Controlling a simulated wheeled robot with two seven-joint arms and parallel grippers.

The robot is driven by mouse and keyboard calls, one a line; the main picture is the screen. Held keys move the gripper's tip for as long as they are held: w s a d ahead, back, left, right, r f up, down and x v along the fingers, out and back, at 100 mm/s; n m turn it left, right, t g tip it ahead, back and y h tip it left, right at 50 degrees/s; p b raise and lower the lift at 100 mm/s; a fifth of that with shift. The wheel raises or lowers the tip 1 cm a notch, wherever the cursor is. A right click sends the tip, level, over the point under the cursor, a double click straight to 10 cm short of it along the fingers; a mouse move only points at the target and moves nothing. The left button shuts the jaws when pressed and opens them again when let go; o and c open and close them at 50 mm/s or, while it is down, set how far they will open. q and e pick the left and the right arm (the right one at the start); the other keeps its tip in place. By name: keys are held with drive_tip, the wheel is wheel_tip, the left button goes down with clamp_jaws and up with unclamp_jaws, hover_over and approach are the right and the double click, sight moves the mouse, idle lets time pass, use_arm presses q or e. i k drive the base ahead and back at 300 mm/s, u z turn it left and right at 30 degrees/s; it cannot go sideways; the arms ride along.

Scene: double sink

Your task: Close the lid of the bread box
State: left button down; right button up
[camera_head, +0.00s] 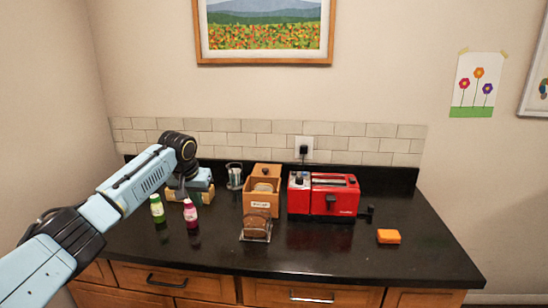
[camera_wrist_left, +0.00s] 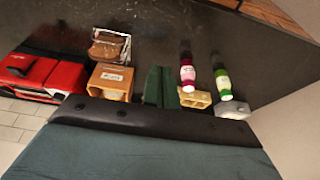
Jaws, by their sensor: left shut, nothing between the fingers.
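The wooden bread box (camera_head: 257,204) stands on the black counter near the middle, with a label on its front. Its lid (camera_head: 267,170) stands raised at the back with a dark knob, and something pale shows in the opening. The box also shows in the left wrist view (camera_wrist_left: 111,80). My left gripper (camera_wrist_left: 160,71) has its dark fingers shut and empty. In the left wrist view they are beside the box, apart from it, between it and the bottles. In the head view the fingers are hard to make out at the left of the box. My right gripper is out of view.
A red toaster (camera_head: 333,196) stands right of the box. Brown bread in a clear holder (camera_head: 257,227) sits before it. A green bottle (camera_head: 157,209), a magenta bottle (camera_head: 190,214) and a glass (camera_head: 234,178) stand left. An orange block (camera_head: 388,237) lies right; counter around it is clear.

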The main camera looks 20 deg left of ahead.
sight(260, 170)
drive_tip(key=i, duration=1.55)
